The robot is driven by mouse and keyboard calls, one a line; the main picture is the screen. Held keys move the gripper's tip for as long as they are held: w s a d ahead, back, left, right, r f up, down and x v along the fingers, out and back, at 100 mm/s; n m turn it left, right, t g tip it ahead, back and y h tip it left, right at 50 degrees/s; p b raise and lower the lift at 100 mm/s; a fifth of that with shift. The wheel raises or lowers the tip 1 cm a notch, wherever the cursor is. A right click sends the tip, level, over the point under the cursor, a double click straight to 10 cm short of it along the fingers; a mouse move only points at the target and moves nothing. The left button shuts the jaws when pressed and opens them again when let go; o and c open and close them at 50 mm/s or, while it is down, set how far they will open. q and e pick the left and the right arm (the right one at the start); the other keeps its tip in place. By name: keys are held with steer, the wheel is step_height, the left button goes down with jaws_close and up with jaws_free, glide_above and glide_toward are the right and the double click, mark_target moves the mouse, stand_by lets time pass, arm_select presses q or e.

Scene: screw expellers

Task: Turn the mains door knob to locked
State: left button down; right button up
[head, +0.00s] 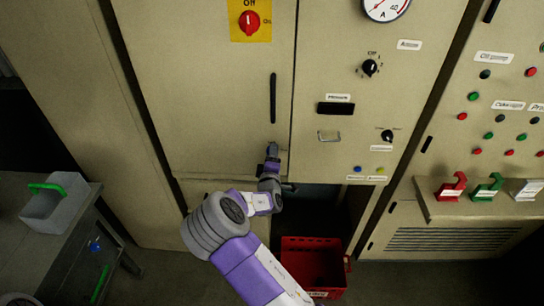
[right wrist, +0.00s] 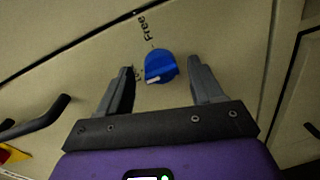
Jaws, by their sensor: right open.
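The blue door knob (right wrist: 160,66) sits on the beige cabinet door in the right wrist view. The word "Free" is printed beside it, and its white pointer mark faces the lower left of that picture, away from "Free". Another label by the knob is too small to read. My right gripper (right wrist: 158,72) is open, with one finger on each side of the knob and a visible gap on both sides. In the head view my right gripper (head: 272,149) is at the lower part of the cabinet door (head: 215,100) and hides the knob.
A black door handle (head: 273,98) stands out above my right gripper. A red rotary switch (head: 249,22) on a yellow plate is higher up. A panel with small knobs is to the right. A red crate (head: 312,262) is on the floor below. A grey bin (head: 55,203) is at the left.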

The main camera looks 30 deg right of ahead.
steer(key=v, duration=0.7)
steer(key=shift+p, duration=0.3)
steer(key=s+a+f+m+g+y, duration=0.1)
steer(key=s+f+m+g+y, duration=0.2)
steer(key=f, duration=0.5)
steer(key=s+a+f+m+g, duration=0.1)
steer(key=s+a+f+g, duration=0.1)
steer(key=s+f, duration=0.5)
steer(key=s+a+f+m+g+y, duration=0.1)
steer(key=s+f+m+g+y, duration=0.15)
steer(key=f, duration=0.65)
steer(key=s+a+f+m+g+y, duration=0.25)
steer(key=s+a+f, duration=0.25)
steer(key=s+a, duration=0.3)
steer(key=s+a+m+g+y, duration=0.1)
steer(key=s+a+y, duration=0.2)
steer(key=a, duration=0.3)
steer(key=s+a+r+m+g+y, duration=0.1)
steer(key=s+a+g+y, duration=0.1)
steer(key=a, duration=0.5)
steer(key=shift+s+r+m+y, duration=0.3)
steer(key=shift+s+y, duration=0.2)
steer(key=shift+s, duration=0.3)
steer(key=shift+d, duration=0.1)
